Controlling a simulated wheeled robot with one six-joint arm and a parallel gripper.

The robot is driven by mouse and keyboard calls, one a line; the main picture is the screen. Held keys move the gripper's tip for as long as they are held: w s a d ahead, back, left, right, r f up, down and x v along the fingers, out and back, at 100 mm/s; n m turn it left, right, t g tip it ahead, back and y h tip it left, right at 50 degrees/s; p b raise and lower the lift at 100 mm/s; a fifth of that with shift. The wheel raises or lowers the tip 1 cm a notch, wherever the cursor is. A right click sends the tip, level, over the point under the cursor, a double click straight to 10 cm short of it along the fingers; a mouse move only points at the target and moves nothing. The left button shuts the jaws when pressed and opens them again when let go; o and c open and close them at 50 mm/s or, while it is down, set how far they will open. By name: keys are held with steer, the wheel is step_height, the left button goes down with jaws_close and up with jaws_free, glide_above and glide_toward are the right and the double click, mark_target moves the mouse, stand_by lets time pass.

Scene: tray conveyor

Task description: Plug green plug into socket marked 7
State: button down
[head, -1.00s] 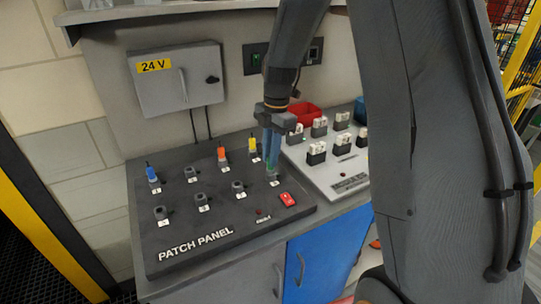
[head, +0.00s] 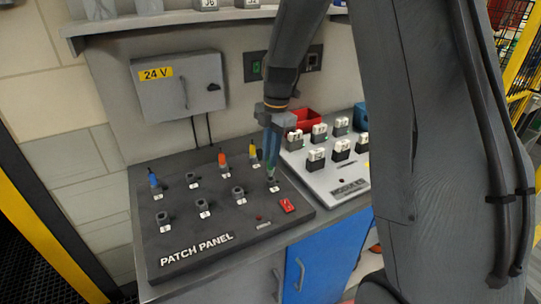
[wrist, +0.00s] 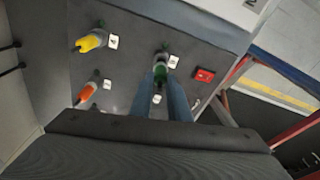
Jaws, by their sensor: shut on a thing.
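The green plug (wrist: 160,72) is between the fingers of my gripper (wrist: 165,92) in the wrist view. In the head view my gripper (head: 271,168) points down at the right end of the patch panel (head: 190,245), shut on the plug, which the fingers mostly hide. The plug is over a dark socket (head: 273,187) at the panel's right side. I cannot tell whether the plug is seated in it or just above. The socket labels are too small to read, so I cannot make out the 7.
Blue (head: 153,180), orange (head: 222,158) and yellow (head: 253,152) plugs stand at the panel's back row. Several empty sockets (head: 202,207) lie left of my gripper. A red switch (head: 288,206) is close by at front right. A grey board with several blocks (head: 341,150) stands right.

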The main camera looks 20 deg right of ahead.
steer(key=shift+r+p, duration=1.25)
steer(key=shift+r, duration=0.75)
